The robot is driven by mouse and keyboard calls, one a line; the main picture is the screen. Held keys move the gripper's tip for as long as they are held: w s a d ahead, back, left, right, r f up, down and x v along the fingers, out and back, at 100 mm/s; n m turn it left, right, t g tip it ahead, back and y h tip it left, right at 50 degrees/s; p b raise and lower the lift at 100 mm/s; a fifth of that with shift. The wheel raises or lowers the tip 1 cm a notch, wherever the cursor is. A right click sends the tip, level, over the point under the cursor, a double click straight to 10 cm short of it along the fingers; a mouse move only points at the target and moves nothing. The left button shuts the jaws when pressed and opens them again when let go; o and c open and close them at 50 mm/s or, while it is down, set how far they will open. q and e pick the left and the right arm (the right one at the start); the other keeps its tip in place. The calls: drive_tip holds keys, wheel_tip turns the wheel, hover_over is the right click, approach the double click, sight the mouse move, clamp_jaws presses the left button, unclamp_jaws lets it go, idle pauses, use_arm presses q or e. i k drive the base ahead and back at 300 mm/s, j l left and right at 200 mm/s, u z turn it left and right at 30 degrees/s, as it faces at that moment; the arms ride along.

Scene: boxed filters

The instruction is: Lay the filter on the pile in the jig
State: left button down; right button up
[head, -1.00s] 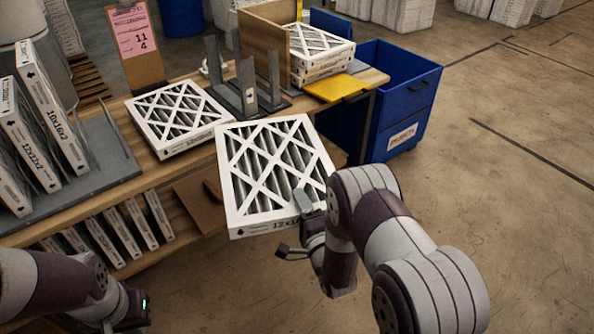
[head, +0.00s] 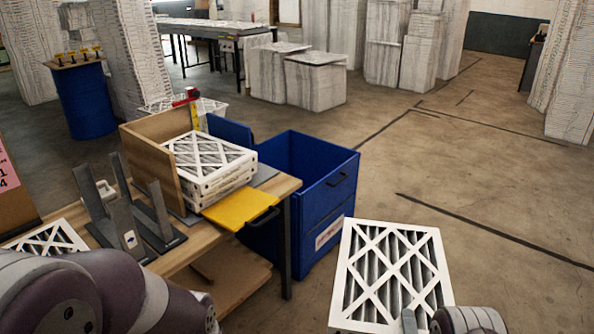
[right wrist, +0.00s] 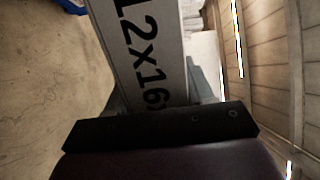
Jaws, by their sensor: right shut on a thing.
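My right gripper (head: 414,322) is shut on a white pleated filter (head: 392,268) with a cardboard lattice face. The filter is held out over the floor, right of the bench and apart from the pile. In the right wrist view its edge (right wrist: 140,40) shows the print "12x16". The pile of filters (head: 211,158) sits in the wooden-walled jig (head: 150,177) on the bench, several deep and roughly squared up. A yellow plate (head: 240,209) with a dark handle lies at the pile's front. My left arm crosses the lower left of the head view; its gripper is out of sight.
A blue bin (head: 308,165) stands right behind the bench, between the jig and the held filter. Grey upright brackets (head: 137,220) stand left of the jig. Another filter (head: 47,241) lies at the bench's left. Open floor lies to the right.

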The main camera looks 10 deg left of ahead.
sight(210, 160)
drive_tip(key=i+l, duration=0.2)
drive_tip(key=i, duration=0.35)
drive_tip(key=i+l+z, duration=0.1)
drive_tip(key=i, duration=0.45)
